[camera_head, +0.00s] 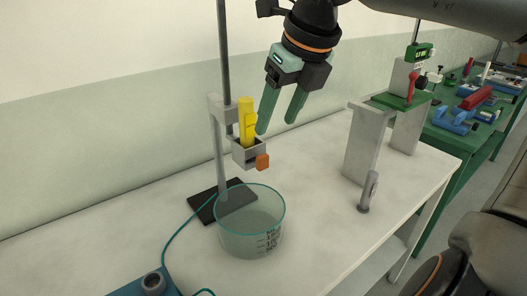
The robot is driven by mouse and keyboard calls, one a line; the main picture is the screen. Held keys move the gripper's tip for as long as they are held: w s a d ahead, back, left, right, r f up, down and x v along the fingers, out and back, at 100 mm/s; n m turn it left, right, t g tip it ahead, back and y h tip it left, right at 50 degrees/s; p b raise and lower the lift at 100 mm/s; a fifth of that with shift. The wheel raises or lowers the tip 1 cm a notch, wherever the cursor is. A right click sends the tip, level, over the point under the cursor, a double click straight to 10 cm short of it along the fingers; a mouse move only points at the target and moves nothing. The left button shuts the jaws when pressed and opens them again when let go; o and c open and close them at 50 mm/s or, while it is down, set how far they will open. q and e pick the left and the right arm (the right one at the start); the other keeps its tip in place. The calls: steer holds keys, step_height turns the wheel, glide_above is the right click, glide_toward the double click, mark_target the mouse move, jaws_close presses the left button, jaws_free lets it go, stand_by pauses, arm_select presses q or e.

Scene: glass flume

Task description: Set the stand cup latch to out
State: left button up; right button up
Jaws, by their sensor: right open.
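The stand (222,80) has a dark rod rising from a black base on the white bench. A grey clamp on the rod carries a small square cup (246,155). A yellow cylinder (246,118) stands upright in the cup. An orange latch (262,162) sticks out at the cup's front right side. My right gripper (276,128) comes in from the upper right with its two green fingers apart and empty. Its fingertips are above and to the right of the latch, close beside the yellow cylinder, and I cannot tell whether they touch it. My left gripper is not in view.
A glass beaker (250,232) stands below the cup. A blue device (145,284) with a teal cable is at the lower left. A grey block (361,145) and a small grey post (369,192) stand to the right. The bench front centre is clear.

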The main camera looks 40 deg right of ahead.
mark_target(263, 156)
steer(key=x, duration=1)
steer(key=shift+d+f, duration=0.1)
steer(key=shift+f, duration=0.15)
jaws_close()
stand_by(0.9)
